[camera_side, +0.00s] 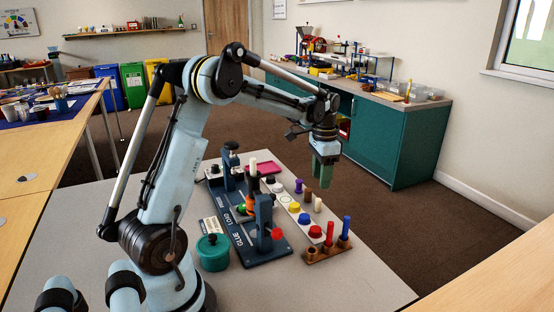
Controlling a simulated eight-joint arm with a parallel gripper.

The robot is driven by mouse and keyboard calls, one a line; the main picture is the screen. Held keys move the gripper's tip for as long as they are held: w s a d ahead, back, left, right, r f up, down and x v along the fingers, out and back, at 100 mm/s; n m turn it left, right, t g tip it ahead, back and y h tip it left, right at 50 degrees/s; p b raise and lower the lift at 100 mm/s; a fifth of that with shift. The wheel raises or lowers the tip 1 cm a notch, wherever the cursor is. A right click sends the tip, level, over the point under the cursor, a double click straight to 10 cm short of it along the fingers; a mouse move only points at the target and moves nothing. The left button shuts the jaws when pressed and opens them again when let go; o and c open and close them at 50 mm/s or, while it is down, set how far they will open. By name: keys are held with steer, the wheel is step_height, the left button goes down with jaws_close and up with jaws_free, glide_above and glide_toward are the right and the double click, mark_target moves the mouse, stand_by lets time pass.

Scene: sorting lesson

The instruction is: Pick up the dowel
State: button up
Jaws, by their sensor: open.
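My gripper (323,184) is in the air over the right side of the grey table, with green fingers pointing down. It looks empty; the gap between the fingers is hard to make out. Several upright pegs could be the dowel: a red one (329,233) and a blue one (346,226) in a brown wooden holder (328,250), lower right of the gripper, and a cream one (317,204) just below it. A purple peg (299,186) stands to the left, and another cream peg (253,167) stands farther left. I cannot tell which is meant.
A dark blue fixture (262,243) with two upright posts stands left of a white strip (284,205) bearing coloured round pieces. A teal lidded pot (212,252) is at the front left. A pink tray (262,168) lies behind. The table's right front is clear.

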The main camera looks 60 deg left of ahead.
mark_target(318, 199)
steer(key=f, duration=0.8)
steer(key=shift+s+f, duration=0.25)
steer(key=shift+f, duration=0.15)
jaws_close()
